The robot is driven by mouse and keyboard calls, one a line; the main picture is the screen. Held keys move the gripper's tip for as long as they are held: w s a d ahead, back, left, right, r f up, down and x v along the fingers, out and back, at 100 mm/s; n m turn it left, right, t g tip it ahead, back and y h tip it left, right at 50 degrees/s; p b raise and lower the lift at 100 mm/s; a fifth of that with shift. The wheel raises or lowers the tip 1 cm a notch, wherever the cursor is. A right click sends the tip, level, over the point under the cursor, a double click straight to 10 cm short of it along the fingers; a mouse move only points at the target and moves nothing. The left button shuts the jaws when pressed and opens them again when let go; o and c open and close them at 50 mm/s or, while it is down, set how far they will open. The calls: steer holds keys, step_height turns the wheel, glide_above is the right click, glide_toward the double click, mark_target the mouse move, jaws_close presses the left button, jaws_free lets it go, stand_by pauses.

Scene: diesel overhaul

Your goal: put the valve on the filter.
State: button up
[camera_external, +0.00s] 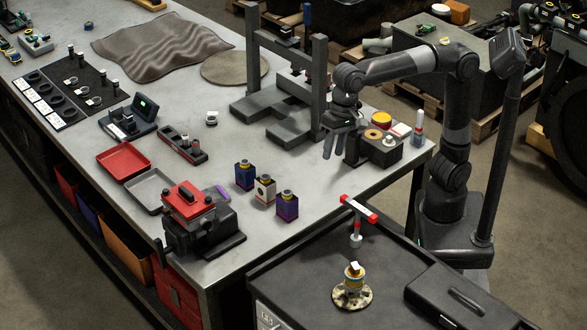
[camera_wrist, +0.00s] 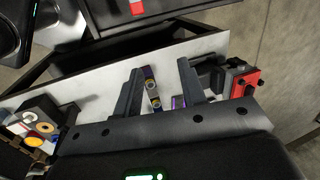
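I cannot tell for sure which thing is the valve or the filter. My gripper (camera_external: 333,155) is open and empty, fingers pointing down over the bench in front of the dark press frame. In the wrist view the fingers (camera_wrist: 160,85) stand well apart, with bottles visible between them. A red-and-white T-shaped piece (camera_external: 357,209) stands on the dark cart. A yellow-banded part (camera_external: 353,275) with a white top sits on a mottled disc on that cart. A small white piece with a dark top (camera_external: 211,118) stands on the bench, left of the press.
A dark block with an orange ring (camera_external: 374,146) is right of my gripper. The press frame (camera_external: 319,85) stands close behind. Red (camera_external: 123,149) and grey trays lie left.

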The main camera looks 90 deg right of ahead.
steer(key=s+d+f+n+t, duration=0.1)
steer(key=s+d+f+n, duration=0.15)
steer(key=d, duration=0.55)
steer(key=s+d+f+n+t, duration=0.15)
steer(key=s+d, duration=0.25)
steer(key=d, duration=0.4)
steer(key=s+d+f+n+t+h, duration=0.1)
steer(key=s+d+f+n, duration=0.3)
steer(key=s+d+f, duration=0.5)
steer(key=shift+s+d+f+h, duration=0.2)
steer(key=shift+d+f+h, duration=0.2)
steer(key=shift+f+h, duration=0.35)
